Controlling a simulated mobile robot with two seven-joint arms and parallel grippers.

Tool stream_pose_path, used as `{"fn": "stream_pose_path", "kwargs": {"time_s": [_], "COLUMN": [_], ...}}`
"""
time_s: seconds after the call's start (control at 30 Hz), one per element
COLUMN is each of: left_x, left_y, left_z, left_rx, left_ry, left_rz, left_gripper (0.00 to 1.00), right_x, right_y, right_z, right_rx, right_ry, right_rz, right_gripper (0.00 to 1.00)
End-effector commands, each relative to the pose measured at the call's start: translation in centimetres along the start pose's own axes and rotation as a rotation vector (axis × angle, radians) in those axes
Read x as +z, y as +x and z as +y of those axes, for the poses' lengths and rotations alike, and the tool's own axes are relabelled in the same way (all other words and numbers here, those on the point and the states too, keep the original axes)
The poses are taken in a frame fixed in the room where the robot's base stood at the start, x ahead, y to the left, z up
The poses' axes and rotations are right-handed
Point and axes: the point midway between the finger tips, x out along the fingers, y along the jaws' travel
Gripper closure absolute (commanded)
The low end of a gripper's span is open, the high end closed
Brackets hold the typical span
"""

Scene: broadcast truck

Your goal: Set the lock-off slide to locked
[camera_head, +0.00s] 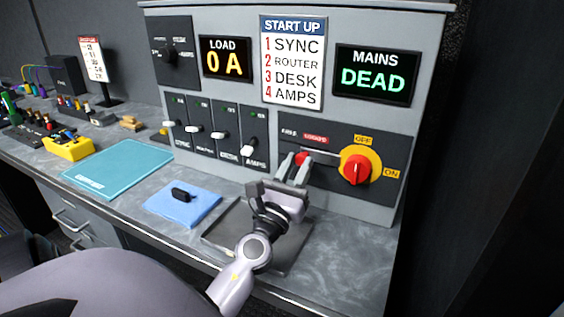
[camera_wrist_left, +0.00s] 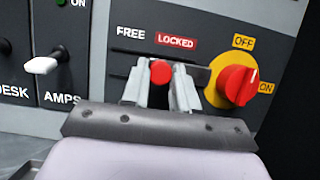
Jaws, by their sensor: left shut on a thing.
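The lock-off slide has a red knob (camera_head: 303,158) on a dark slot in the grey panel, left of the rotary switch. The slot is labelled FREE on the left and LOCKED on the right in red. My left gripper (camera_head: 296,167) is at the slide, shut on the red knob. A grey bar shows right of the knob towards the rotary switch. My right gripper is not in view.
Breaker levers (camera_head: 248,149) stand to the left. A grey tray (camera_head: 222,232) and blue mat (camera_head: 208,207) lie on the counter. The MAINS display (camera_head: 376,76) reads DEAD.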

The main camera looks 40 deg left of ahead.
Motion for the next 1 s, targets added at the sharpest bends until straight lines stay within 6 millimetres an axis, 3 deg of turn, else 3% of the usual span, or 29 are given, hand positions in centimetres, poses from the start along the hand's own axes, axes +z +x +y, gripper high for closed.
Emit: {"fn": "stream_pose_path", "kwargs": {"time_s": [0.33, 0.37, 0.43, 0.77, 1.0], "left_x": [0.0, 0.0, 0.0, -0.1, -0.3], "left_y": [-0.1, -0.1, -0.1, -0.2, -2.8], "left_z": [-1.0, -1.0, -1.0, -0.8, -0.8], "left_rx": [-0.007, -0.008, -0.008, -0.003, -0.004], "left_ry": [-0.001, -0.001, -0.001, 0.000, 0.000], "left_rz": [0.002, 0.002, 0.002, 0.001, 0.003], "left_gripper": [1.00, 0.68, 0.47, 0.47, 0.47], "right_x": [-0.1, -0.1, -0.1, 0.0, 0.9], "right_y": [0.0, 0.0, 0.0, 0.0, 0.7], "right_z": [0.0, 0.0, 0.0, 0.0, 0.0], "right_rx": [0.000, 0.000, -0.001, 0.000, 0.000], "right_ry": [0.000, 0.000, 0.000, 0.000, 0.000], "right_rz": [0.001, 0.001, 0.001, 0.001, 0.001], "right_gripper": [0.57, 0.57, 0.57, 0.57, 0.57]}}
